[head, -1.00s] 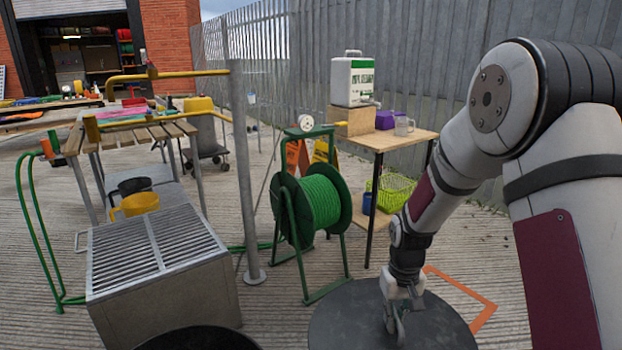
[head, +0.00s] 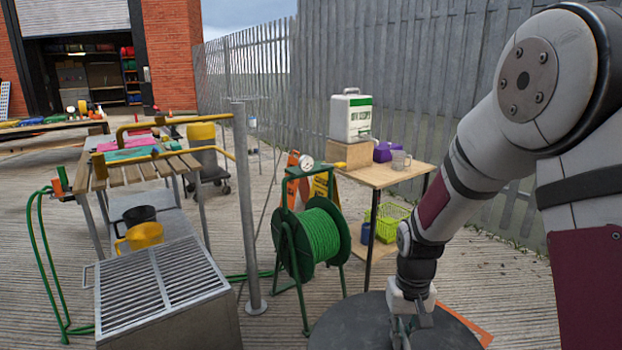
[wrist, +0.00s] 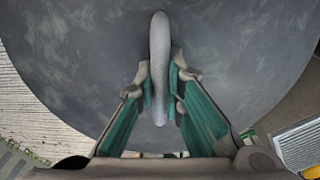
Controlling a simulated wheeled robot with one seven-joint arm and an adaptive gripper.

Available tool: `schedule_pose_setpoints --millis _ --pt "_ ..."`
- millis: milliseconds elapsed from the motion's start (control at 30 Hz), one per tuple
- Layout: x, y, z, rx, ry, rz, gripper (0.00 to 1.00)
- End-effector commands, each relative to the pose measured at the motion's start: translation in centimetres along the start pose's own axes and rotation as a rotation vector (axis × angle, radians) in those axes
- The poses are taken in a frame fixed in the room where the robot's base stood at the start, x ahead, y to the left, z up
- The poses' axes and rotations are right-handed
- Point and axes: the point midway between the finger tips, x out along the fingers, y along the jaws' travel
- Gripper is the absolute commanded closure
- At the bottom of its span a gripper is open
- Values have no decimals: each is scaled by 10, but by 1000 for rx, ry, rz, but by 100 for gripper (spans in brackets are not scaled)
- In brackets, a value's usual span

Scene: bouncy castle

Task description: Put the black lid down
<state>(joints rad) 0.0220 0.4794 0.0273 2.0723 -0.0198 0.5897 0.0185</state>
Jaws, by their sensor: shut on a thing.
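The black lid (head: 345,325) is a wide dark disc at the bottom of the head view, right of centre. Its front part is cut off by the picture edge. In the wrist view the lid (wrist: 80,55) fills most of the picture, with an upright grey handle (wrist: 159,60) at its middle. My gripper (wrist: 161,92) is shut on that handle, one green-padded finger on each side. In the head view my gripper (head: 402,332) reaches down to the lid. I cannot tell how far the lid is above the ground.
An orange floor marking (head: 470,325) shows right of the lid, partly covered. A green hose reel (head: 318,235) and a metal grille-topped box (head: 165,290) stand to the left. A wooden table (head: 385,176) with a white canister (head: 351,118) stands behind.

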Motion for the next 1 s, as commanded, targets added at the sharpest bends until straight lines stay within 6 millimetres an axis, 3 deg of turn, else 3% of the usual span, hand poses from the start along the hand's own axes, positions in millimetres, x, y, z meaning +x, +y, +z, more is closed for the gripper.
schedule_pose_setpoints --millis 33,567,1000 --pt "-16 0 3 0 0 0 100" --pt "-101 0 28 1 0 1 100" --pt "-171 0 61 0 0 1 100"
